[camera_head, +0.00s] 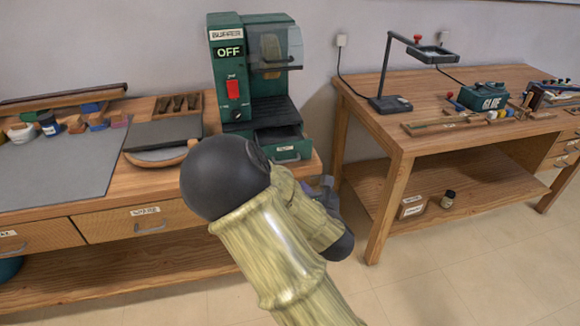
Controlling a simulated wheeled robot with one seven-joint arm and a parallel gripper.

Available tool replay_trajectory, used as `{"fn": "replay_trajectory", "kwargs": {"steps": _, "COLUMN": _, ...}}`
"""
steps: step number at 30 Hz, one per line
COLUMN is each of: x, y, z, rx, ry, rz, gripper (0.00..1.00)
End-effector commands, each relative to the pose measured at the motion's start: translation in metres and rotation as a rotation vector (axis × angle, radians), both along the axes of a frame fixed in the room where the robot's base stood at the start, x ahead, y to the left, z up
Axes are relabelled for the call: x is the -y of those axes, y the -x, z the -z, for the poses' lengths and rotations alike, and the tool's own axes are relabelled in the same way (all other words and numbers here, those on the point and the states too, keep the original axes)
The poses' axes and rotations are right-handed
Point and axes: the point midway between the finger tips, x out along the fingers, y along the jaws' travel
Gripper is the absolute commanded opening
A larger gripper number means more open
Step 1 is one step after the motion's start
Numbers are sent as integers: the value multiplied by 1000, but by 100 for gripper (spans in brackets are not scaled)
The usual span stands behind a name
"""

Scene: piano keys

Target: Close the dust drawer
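A green machine (226,82) with an OFF sign and a red switch stands at the right end of the left bench. Its dust drawer (287,150), green with a small label on the front, sits at the machine's base and sticks out toward me, open, with a dark inside. My arm crosses the middle of the view and hides the drawer's lower left side. My gripper (327,190) is mostly hidden behind my arm; only a greyish part shows, just below and right of the drawer front. Whether it touches the drawer, and its finger state, cannot be seen.
The left bench (85,190) holds a grey mat, a tool box and small blocks, with closed drawers in front. A second bench (400,135) at right carries a lamp (390,75) and a green glue box (483,97). A floor gap lies between the benches.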

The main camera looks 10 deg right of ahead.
Motion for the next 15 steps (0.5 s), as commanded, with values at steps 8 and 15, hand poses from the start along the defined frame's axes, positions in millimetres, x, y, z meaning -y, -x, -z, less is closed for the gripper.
{"fn": "replay_trajectory", "kwargs": {"steps": 8, "x": -6, "y": -37, "z": 9, "rx": 0, "ry": 0, "rz": -1, "gripper": 0}}
{"fn": "replay_trajectory", "kwargs": {"steps": 15, "x": -12, "y": -77, "z": 17, "rx": 1, "ry": 0, "rz": -1, "gripper": 0}}
